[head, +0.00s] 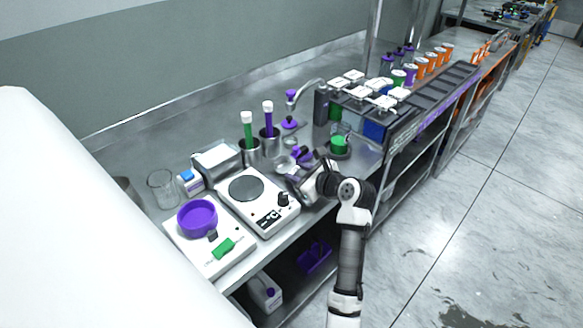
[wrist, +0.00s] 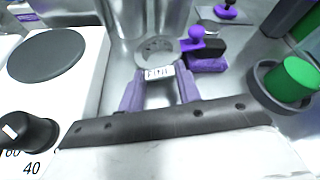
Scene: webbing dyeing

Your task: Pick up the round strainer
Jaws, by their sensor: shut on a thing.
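The round strainer (wrist: 157,48) is a small grey metal disc with a pale tag (wrist: 158,73) at its near side, seen in the wrist view just beyond my fingers. In the head view it shows as a pale round shape (head: 284,163) at my gripper's tip. My gripper (wrist: 160,92) has purple fingers and is shut on the strainer at its tagged end. The exact contact is partly hidden. In the head view my gripper (head: 296,174) is low over the bench, right of the hotplate. I cannot tell whether the strainer touches the bench.
A hotplate (head: 260,205) stands close on the left, with a scale and purple bowl (head: 198,217) beyond. Metal cups (head: 270,139) stand behind the strainer. A purple-knobbed black block (wrist: 205,50) and a green-topped item in a grey ring (wrist: 262,88) are to the right.

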